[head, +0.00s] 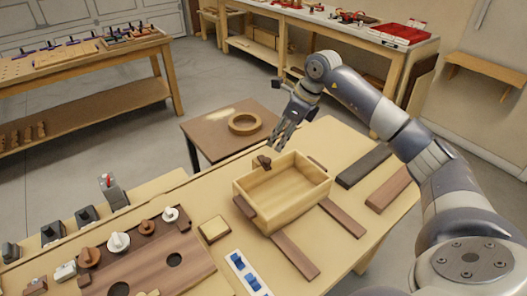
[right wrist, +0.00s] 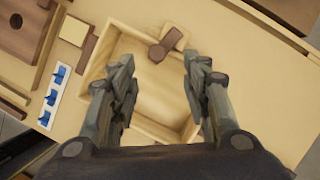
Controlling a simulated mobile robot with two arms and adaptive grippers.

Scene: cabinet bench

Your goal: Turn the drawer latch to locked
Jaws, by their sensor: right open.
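The drawer is an open, light wooden box (head: 240,190) on the bench; its rim also shows in the right wrist view (right wrist: 178,137). A small dark brown latch (head: 262,161) sits at the box's far rim. In the right wrist view the latch (right wrist: 157,53) lies slanted beside a small tan piece (right wrist: 174,37); I cannot tell whether it is locked. My right gripper (head: 279,141) is open and empty, above and slightly right of the latch. In the right wrist view its two fingertips (right wrist: 159,66) are apart, with the latch showing in the gap between them. My left gripper is not in view.
A brown board (head: 190,250) with knobs and holes lies left of the box. A white strip with blue switches (head: 243,272) and a tan block (head: 213,229) stand between them. Dark planks (head: 363,166) lie right. A wooden ring (head: 244,123) rests on a low table behind.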

